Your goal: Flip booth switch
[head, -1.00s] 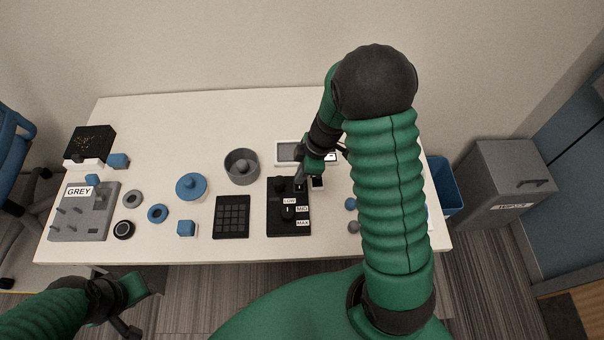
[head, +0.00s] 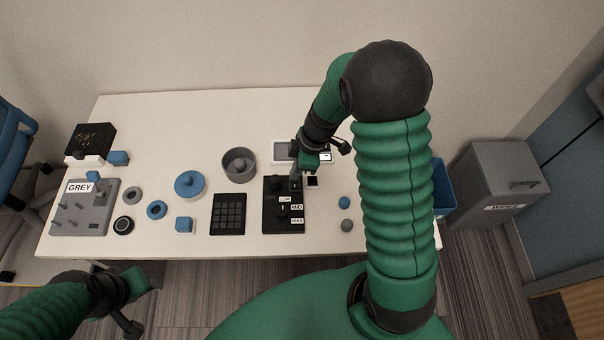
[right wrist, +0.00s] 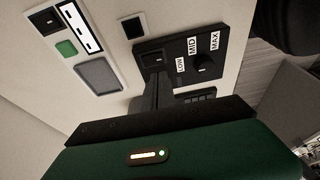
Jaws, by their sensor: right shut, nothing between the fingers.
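The black control box (head: 270,218) lies on the table, with a dial (right wrist: 206,66) beside the labels LOW, MID and MAX. A dark rocker-like switch (right wrist: 155,59) sits at the box's far end in the right wrist view. My right gripper (head: 297,182) is shut and empty, with its tips low over that end of the box. In the right wrist view the fingers (right wrist: 151,90) reach right beside the switch; I cannot tell whether they touch it. My left gripper (head: 140,300) hangs at the lower left, off the table; its jaw opening is unclear.
A white panel with a screen (head: 282,150) lies behind the box. A black keypad (head: 229,214) and a grey bowl (head: 239,175) are to its left. A grey peg board (head: 84,215) stands far left.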

